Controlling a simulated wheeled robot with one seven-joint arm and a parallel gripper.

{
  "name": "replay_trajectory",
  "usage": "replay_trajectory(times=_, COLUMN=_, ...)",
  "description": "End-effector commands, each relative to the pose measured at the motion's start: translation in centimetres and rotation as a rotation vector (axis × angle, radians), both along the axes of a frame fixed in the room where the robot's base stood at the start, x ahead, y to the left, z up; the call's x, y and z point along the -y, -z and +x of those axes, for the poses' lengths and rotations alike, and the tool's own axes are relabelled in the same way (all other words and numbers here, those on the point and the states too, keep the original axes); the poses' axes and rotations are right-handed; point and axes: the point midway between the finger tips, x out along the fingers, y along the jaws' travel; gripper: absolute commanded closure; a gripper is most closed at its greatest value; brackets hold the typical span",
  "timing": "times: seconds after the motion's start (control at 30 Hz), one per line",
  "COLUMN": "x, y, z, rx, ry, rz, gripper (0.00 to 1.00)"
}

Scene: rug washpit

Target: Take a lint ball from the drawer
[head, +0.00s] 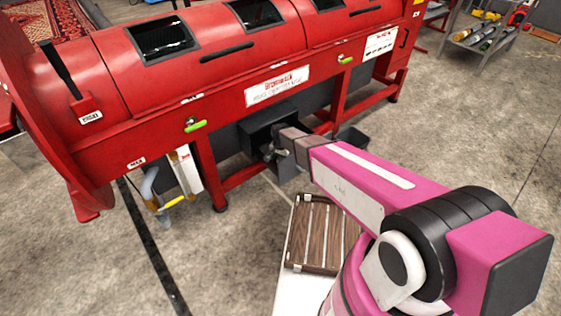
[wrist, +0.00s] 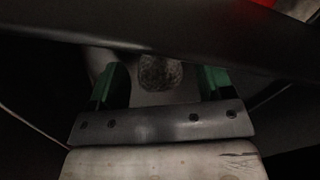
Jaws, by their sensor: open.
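A dark drawer (head: 257,128) stands out beneath the red machine in the head view. My gripper (head: 277,155) is at the drawer, its tips hidden by the arm and the drawer's shade. In the wrist view, a round, speckled grey-brown lint ball (wrist: 160,73) sits between the two green fingers of my gripper (wrist: 161,86). The fingers are open, with a gap visible on each side of the ball. A dark edge crosses the upper part of this view and partly covers the ball's top and the fingertips. The drawer's inside is very dark.
The long red machine (head: 225,60) with its legs and crossbars stands directly above and around the drawer. A slatted wooden rack (head: 321,236) lies below my arm. A metal shelf (head: 480,38) stands at the far right.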

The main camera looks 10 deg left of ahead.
Motion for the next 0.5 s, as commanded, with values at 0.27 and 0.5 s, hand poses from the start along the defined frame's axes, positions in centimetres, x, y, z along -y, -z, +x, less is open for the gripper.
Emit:
replay_trajectory(times=0.27, x=0.02, y=-0.07, z=-0.02, rx=0.0, ry=0.0, rz=0.0, gripper=0.76)
replay_trajectory(times=0.5, x=0.02, y=-0.08, z=-0.02, rx=0.0, ry=0.0, rz=0.0, gripper=0.79)
